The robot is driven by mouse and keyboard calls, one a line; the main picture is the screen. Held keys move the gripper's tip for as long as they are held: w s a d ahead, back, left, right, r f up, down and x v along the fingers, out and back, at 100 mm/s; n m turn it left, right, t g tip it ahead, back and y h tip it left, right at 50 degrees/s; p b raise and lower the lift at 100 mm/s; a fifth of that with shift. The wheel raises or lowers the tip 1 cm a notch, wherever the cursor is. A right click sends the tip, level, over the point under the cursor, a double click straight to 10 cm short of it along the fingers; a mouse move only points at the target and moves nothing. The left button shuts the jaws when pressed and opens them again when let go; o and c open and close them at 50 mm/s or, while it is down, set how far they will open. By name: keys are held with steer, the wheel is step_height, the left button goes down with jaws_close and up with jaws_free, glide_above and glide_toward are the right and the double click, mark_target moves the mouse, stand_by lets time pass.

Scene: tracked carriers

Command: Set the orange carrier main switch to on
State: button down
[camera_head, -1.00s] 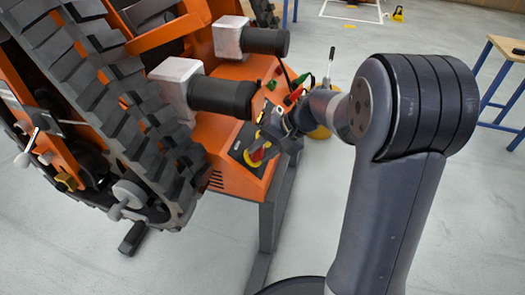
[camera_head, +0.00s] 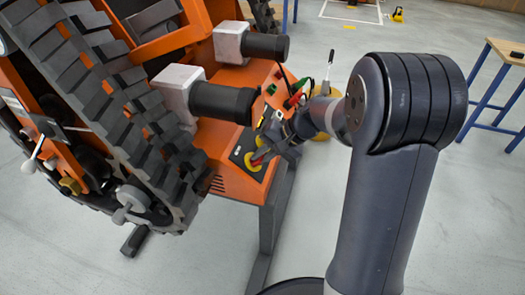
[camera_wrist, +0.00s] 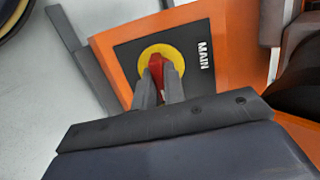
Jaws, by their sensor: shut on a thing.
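The orange carrier (camera_head: 225,176) stands at the left of the head view, with a sloping orange panel at its near right end. The main switch is a red handle on a yellow disc (camera_head: 249,163) on a black plate. In the wrist view the red handle (camera_wrist: 167,72) sits on the yellow disc (camera_wrist: 150,54), beside the white word MAIN on the black plate (camera_wrist: 128,62). My gripper (camera_wrist: 160,88) is shut on the red handle, with its fingers on either side of it. The fingers hide part of the handle. My gripper (camera_head: 264,148) also shows at the panel in the head view.
Two dark cylinders with grey blocks (camera_head: 222,101) jut out just left of my gripper. Red and green connectors (camera_head: 296,97) are above it on the panel. A blue-legged table (camera_head: 508,50) stands at the right.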

steer(key=c, duration=1.5)
jaws_free()
steer(key=p+v, duration=0.3)
steer(key=v, duration=0.7)
steer(key=shift+s+d+r+p, duration=0.1)
steer(key=shift+d+r+p, duration=0.2)
steer(key=shift+p, duration=0.1)
steer(key=shift+f, duration=0.1)
steer(key=b+x, duration=0.4)
steer(key=x, duration=0.7)
steer(key=shift+a+f, duration=0.1)
steer(key=shift+n+b, duration=0.6)
steer(key=shift+b, duration=0.45)
